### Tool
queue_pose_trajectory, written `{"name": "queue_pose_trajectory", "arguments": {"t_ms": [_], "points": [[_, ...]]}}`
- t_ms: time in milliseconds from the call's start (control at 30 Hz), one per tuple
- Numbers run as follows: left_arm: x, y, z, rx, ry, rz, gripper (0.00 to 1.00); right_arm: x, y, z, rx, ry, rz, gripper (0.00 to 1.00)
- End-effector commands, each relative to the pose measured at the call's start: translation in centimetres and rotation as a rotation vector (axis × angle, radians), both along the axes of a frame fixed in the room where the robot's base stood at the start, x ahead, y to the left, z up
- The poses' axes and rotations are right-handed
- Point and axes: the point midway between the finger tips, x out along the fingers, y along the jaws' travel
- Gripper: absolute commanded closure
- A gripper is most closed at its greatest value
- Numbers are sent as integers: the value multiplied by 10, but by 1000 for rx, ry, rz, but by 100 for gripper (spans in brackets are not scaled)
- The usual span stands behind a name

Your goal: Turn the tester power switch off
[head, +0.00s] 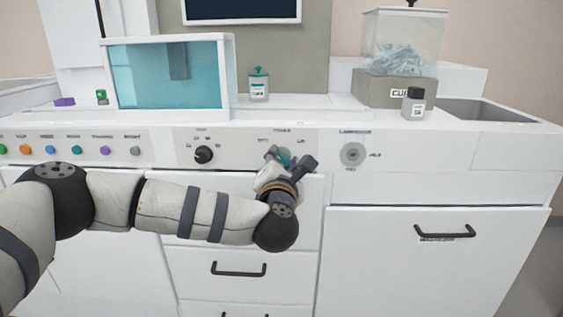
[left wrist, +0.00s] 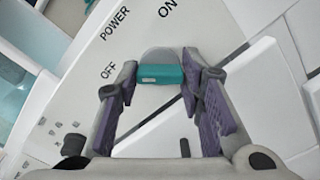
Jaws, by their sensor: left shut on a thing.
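The tester power switch is a teal knob (left wrist: 161,74) on a grey round base, on the panel marked POWER, with OFF at its left and ON at its upper right in the left wrist view. In the head view a bit of the teal knob (head: 284,155) shows behind my left gripper (head: 290,163). My left gripper (left wrist: 160,78) has its purple-padded fingers on both sides of the knob and is shut on it. I cannot tell which label the knob points to. My right gripper is out of view.
A black dial (head: 204,154) sits left of the switch and a round grey fixture (head: 353,153) sits right of it. Several coloured buttons line the panel's left. A teal-windowed case (head: 168,75), a small jar (head: 259,86) and a dark-capped bottle (head: 413,103) stand on the counter above.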

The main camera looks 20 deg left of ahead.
Motion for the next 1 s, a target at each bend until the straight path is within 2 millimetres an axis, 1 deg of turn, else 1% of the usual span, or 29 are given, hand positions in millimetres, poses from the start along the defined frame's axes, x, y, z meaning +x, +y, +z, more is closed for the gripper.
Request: {"name": "queue_pose_trajectory", "arguments": {"t_ms": [133, 167, 200, 467, 567, 667, 800, 900, 1000], "points": [[0, 0, 0, -2, -1, 0, 93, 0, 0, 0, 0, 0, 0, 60], [0, 0, 0, -2, -1, 0, 61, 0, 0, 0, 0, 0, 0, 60], [0, 0, 0, -2, -1, 0, 57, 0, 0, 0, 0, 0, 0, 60], [0, 0, 0, -1, 0, 0, 57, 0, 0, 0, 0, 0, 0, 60], [-9, -4, 0, -1, 0, -4, 57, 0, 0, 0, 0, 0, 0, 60], [-32, -10, 0, -2, 2, -5, 57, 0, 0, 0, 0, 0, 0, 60], [-69, -21, 0, -1, 1, -6, 57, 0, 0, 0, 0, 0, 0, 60], [-92, -27, 0, -1, 1, -4, 57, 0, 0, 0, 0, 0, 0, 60], [-107, -31, 0, -1, 1, -3, 57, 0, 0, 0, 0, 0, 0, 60]]}}
